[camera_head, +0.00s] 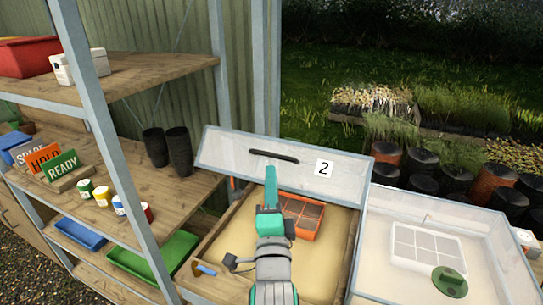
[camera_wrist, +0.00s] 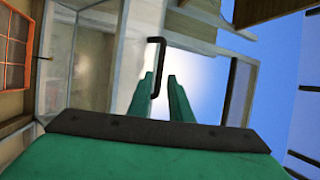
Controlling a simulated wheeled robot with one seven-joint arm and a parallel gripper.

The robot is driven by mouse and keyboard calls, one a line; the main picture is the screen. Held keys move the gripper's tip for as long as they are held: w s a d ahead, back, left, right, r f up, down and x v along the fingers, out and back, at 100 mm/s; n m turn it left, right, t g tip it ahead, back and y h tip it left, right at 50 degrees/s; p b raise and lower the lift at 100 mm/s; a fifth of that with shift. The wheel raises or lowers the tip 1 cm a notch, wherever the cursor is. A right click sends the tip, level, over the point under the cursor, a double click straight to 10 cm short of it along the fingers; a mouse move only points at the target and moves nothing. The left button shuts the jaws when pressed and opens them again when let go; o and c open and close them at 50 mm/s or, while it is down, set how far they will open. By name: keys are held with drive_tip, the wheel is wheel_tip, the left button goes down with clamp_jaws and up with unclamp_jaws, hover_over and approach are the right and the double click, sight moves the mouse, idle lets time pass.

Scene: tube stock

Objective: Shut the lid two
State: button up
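Lid two (camera_head: 225,148) is a translucent panel with a white "2" label (camera_head: 324,168) and a black bar handle (camera_head: 274,156). It stands raised and tilted at the back of a wooden bin (camera_head: 343,262). My gripper (camera_head: 271,172) reaches up over the bin, its green fingertips just below the handle in the head view. In the wrist view the two fingers (camera_wrist: 166,88) are apart, and the dark handle (camera_wrist: 161,58) runs into the gap, close to the left finger. I cannot tell whether they touch.
An orange tray (camera_head: 302,218) sits inside the bin. To the right is an open clear-walled box (camera_head: 378,240) with a white tray (camera_head: 428,249) and a green round object (camera_head: 449,281). A shelf post (camera_head: 112,150) stands at left.

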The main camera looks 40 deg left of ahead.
sight(272, 157)
drive_tip(key=x, duration=0.8)
drive_tip(key=shift+w+a, duration=0.15)
drive_tip(key=shift+w, duration=0.05)
clamp_jaws()
